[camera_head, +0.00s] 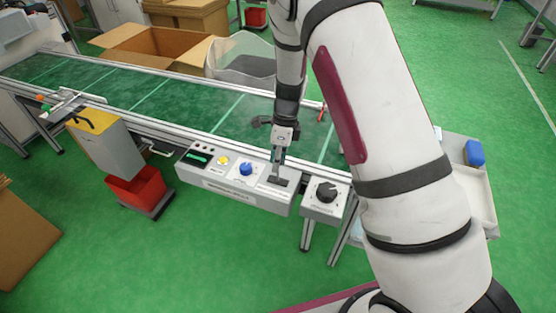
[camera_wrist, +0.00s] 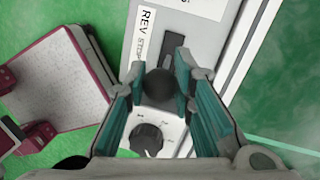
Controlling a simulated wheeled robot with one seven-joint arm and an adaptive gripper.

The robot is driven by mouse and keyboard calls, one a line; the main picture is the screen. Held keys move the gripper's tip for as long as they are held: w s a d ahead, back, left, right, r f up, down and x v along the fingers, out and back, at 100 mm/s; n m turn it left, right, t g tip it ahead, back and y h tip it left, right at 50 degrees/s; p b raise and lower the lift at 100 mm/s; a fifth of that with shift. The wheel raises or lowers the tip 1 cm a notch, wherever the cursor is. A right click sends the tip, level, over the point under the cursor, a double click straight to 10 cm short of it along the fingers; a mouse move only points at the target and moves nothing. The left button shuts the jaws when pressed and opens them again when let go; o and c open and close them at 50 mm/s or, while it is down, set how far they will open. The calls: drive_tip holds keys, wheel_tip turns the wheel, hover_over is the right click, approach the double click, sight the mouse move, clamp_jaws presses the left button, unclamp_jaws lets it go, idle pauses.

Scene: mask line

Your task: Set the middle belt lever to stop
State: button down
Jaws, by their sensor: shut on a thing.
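The belt lever shows in the wrist view as a black ball knob (camera_wrist: 159,84) between my fingertips. It stands at a dark slot (camera_wrist: 174,46) in a white control panel (camera_head: 236,197). Labels "REV" and "STOP" (camera_wrist: 143,44) are printed beside the slot; in this view the knob appears below "STOP", on the side away from "REV". The knob and fingers hide the rest of the slot and any further label. My gripper (camera_head: 279,157) points down at the right end of the panel and is shut on the lever knob.
A blue knob (camera_head: 246,169) and a yellow button (camera_head: 223,160) sit left of the lever. A separate box with a black dial (camera_head: 326,191) is close on its right. The green conveyor belt (camera_head: 185,98) runs behind. A red bin (camera_head: 138,188) stands below, left.

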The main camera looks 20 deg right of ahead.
drive_tip(key=shift+w+a, duration=0.1)
drive_tip(key=shift+w, duration=0.05)
drive_tip(key=c, duration=1.3)
unclamp_jaws()
drive_tip(key=shift+c, duration=0.2)
wheel_tip(320, 180, up, 12)
drive_tip(key=d, duration=0.2)
drive_tip(key=shift+w, duration=0.4)
